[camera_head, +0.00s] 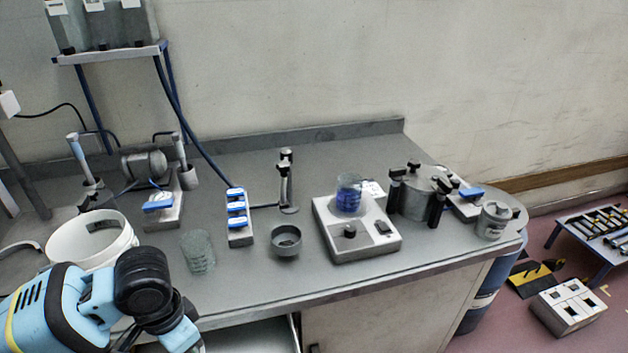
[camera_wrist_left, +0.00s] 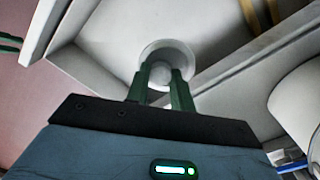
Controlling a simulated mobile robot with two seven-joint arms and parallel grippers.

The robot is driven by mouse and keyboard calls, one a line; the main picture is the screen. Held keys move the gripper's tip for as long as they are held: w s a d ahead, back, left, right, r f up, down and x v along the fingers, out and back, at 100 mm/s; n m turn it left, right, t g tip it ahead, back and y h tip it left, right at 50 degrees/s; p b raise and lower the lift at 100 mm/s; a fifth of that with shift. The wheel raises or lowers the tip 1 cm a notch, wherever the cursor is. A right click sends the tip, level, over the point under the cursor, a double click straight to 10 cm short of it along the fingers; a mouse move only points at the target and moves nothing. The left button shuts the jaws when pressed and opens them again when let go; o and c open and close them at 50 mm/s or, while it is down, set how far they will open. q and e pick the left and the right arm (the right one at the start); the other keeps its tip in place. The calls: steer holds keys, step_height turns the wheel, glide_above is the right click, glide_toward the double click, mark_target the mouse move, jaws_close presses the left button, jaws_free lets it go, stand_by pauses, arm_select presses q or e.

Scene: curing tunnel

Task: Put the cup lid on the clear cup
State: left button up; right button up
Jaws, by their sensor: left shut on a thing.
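The clear cup (camera_head: 199,252) is a greenish, see-through tumbler upright on the grey bench, right of the white bucket. My left arm comes in at the lower left of the head view, where its gripper fingers cannot be made out. In the left wrist view my left gripper (camera_wrist_left: 160,78) is shut on a pale round cup lid (camera_wrist_left: 167,50), gripped between two dark green fingers. The lid is apart from the cup, which I cannot make out in the wrist view. My right gripper is not in view.
A white bucket (camera_head: 62,242) stands left of the cup. A grey bowl (camera_head: 286,246), a blue-labelled block (camera_head: 239,228) and a white device (camera_head: 335,240) bearing a clear beaker with blue contents (camera_head: 348,182) are to its right. The bench's front edge (camera_head: 330,297) runs below.

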arm_select(q)
step_height(320, 180, up, 5)
steer(key=n, duration=0.6)
steer(key=shift+d+r, duration=0.15)
steer(key=shift+r+n, duration=0.7)
steer(key=shift+n, duration=0.3)
steer(key=shift+d, duration=0.1)
